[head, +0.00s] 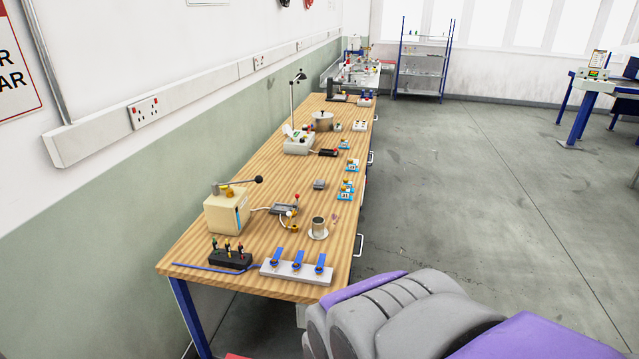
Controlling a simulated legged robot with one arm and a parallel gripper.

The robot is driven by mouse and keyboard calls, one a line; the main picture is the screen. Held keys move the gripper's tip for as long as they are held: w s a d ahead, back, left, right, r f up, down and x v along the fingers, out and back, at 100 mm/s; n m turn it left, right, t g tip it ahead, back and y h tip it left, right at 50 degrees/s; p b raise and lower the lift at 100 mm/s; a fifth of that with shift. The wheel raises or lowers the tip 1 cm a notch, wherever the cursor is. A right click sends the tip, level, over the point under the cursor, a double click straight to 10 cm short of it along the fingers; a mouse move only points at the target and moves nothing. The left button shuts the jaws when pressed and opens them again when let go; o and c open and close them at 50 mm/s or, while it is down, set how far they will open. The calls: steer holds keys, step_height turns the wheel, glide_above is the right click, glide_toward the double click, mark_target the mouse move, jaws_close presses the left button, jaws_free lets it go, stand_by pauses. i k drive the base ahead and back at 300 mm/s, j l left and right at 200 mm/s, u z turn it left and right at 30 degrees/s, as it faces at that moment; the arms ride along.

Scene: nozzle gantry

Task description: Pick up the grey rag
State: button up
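A small grey item (319,184) lies on the wooden workbench (320,207), right of its middle. It may be the grey rag, but it is too small to tell whether it is cloth. No other clear rag shows. Large grey and purple parts of my own body fill the bottom right, beside the bench's near end. I cannot make out my gripper's fingertips there.
Near the grey item are a cup on a saucer (318,229), blue-based pieces (346,190) and a grey tray-like piece (285,209). A beige lever press (227,210) and a blue-clip rack (297,269) stand nearer. Open floor (470,190) lies right of the bench.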

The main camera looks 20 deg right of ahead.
mark_target(318, 185)
steer(key=i+l+u, duration=0.15)
steer(key=l, duration=1.1)
steer(key=l+u, duration=0.2)
steer(key=l, duration=1.1)
steer(key=i+l+u, duration=0.1)
steer(key=i+l, duration=0.35)
steer(key=i+l+u, duration=0.1)
steer(key=i+l, duration=0.3)
steer(key=l, duration=0.15)
steer(key=i+l+u, duration=0.1)
steer(key=i+l, duration=0.45)
steer(key=i, duration=0.45)
